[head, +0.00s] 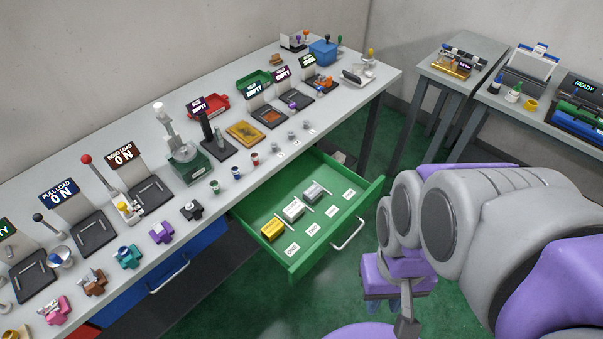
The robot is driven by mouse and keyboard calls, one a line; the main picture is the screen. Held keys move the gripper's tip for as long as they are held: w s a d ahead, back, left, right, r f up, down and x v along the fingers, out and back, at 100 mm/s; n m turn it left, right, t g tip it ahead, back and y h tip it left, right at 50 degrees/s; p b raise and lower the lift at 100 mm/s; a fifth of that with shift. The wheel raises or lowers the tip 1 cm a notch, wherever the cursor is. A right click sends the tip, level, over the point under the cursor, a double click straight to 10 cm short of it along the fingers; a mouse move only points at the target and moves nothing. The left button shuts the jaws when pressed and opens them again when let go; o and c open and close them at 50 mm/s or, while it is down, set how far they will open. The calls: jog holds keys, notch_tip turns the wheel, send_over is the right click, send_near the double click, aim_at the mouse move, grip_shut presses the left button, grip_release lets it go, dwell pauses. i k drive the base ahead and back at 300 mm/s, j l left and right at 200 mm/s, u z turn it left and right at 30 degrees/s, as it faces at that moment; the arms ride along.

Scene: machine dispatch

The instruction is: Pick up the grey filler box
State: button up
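The grey filler box (312,191) lies in the open green drawer (290,259), toward its right side. A white box (293,210) and a yellow box (272,229) lie in the same drawer, in a row to its left. White labels lie in front of the boxes, and thin light rods lie beside some of them. My gripper (406,318) is at the lower right, outside the drawer and apart from the boxes. My grey and purple arm covers much of it, and its fingers do not show clearly enough to tell whether they are open.
The drawer's handle (348,234) sticks out at the front. The long workbench (122,259) above carries machines, small clamps and trays. A closed blue drawer (182,265) is to the left. Side tables with tools (497,104) stand at the right. Green floor (250,313) is clear in front.

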aim_at(315, 191)
jog(key=i+u, duration=0.4)
jog(key=i+l+u, duration=0.15)
jog(key=u, duration=0.3)
